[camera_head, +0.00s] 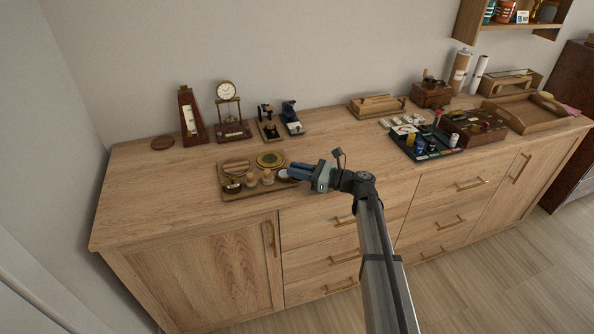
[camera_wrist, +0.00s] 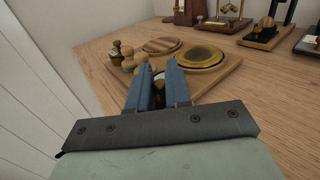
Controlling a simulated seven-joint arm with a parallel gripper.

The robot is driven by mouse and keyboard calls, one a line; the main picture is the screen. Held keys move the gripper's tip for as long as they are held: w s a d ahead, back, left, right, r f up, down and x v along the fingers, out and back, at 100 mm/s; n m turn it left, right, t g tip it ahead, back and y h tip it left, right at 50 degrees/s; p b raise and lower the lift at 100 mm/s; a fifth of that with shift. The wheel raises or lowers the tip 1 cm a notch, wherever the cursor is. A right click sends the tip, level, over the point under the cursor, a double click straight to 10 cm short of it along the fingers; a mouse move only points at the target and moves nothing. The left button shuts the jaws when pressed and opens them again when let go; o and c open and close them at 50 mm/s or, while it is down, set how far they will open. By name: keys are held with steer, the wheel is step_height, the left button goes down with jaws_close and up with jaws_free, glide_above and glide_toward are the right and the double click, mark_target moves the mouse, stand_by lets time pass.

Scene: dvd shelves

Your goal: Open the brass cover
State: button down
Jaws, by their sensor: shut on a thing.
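A wooden tray (camera_head: 247,195) lies near the counter's front edge. On it are a round brass-rimmed dish (camera_head: 270,159), a wooden disc (camera_head: 235,167), a brass piece (camera_head: 233,186) and small wooden knobbed pieces (camera_head: 267,177). The dish also shows in the wrist view (camera_wrist: 200,57). A small round pale-faced piece (camera_head: 283,175) sits at the tray's right end. My gripper (camera_head: 291,173) reaches in from the right, its blue fingers shut on a small brass-coloured piece (camera_wrist: 159,84). The fingers hide most of this piece, so I cannot tell whether it is the brass cover or whether it is tilted.
A metronome (camera_head: 192,117), a clock on a stand (camera_head: 229,105) and small instruments (camera_head: 291,120) stand behind the tray. A dark tray of small items (camera_head: 425,145) and wooden boxes (camera_head: 473,126) are at the right. The counter between is mostly clear.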

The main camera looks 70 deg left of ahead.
steer(key=n+g+h, duration=0.1)
steer(key=n+h, duration=0.1)
steer(key=h, duration=0.1)
steer(key=w+n+g+h, duration=0.1)
steer(key=h, duration=0.1)
steer(key=shift+w+a+n+g, duration=0.1)
steer(key=shift+a+n+g, duration=0.2)
steer(key=shift+a, duration=0.1)
steer(key=shift+w+n+g+h, duration=0.2)
steer(key=shift+n+g+h, duration=0.3)
steer(key=shift+n+h, duration=1.4)
steer(key=shift+m+h, duration=0.3)
steer(key=shift+h, duration=0.2)
steer(key=c, duration=1.2)
jaws_free()
steer(key=w, duration=1)
steer(key=shift+w+d, duration=0.2)
steer(key=shift+w, duration=0.15)
steer(key=shift+w+d, duration=0.1)
steer(key=shift+w, duration=0.55)
